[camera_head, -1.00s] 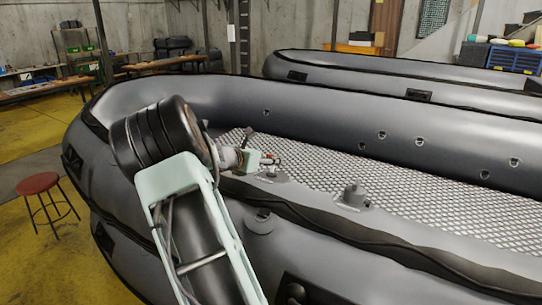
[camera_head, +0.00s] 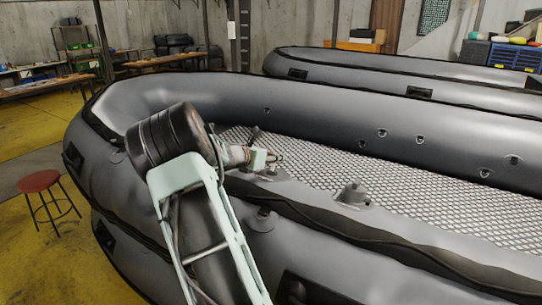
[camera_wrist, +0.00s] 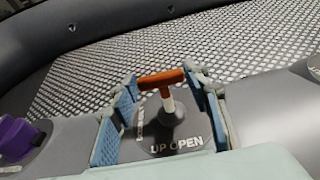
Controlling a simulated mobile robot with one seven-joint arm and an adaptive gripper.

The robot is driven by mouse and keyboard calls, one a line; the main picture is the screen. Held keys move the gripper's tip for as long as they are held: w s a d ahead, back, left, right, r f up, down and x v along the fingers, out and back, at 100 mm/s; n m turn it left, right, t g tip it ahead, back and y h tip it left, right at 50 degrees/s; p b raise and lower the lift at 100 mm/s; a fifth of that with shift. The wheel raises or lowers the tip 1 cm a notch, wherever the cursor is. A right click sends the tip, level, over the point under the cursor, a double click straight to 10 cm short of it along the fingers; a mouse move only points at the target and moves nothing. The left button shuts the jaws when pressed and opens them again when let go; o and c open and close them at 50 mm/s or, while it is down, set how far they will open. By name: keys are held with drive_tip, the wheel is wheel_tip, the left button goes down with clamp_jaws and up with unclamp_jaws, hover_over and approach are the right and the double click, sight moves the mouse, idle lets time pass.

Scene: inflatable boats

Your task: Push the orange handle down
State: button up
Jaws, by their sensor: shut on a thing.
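The orange handle (camera_wrist: 162,78) is a T-shaped bar on a short pale and grey stem. It stands on a grey valve base (camera_wrist: 175,128) marked "UP OPEN", set in the grey tube of the inflatable boat (camera_head: 330,100). In the head view, my gripper (camera_head: 266,158) is over the near tube's inner edge, and the handle is too small and covered to make out.
A purple knob (camera_wrist: 17,138) sits on the tube at the left of the wrist view. A grey fitting (camera_head: 354,194) stands on the tube right of my gripper. The boat's patterned floor (camera_head: 430,190) is clear. A red stool (camera_head: 40,181) stands left of the boat.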

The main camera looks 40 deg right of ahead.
sight(273, 163)
clamp_jaws()
drive_tip(key=shift+s+a+f+b, duration=0.1)
drive_tip(key=shift+a+f+b, duration=0.1)
drive_tip(key=shift+f+b, duration=0.6)
drive_tip(key=shift+a+f+b, duration=0.15)
drive_tip(key=shift+f+b, duration=0.55)
drive_tip(key=shift+f, duration=0.05)
drive_tip(key=o, duration=1.2)
unclamp_jaws()
drive_tip(key=shift+a+r, duration=0.2)
drive_tip(key=v, duration=1.1)
drive_tip(key=shift+s+a, duration=0.1)
drive_tip(key=shift+a, duration=0.1)
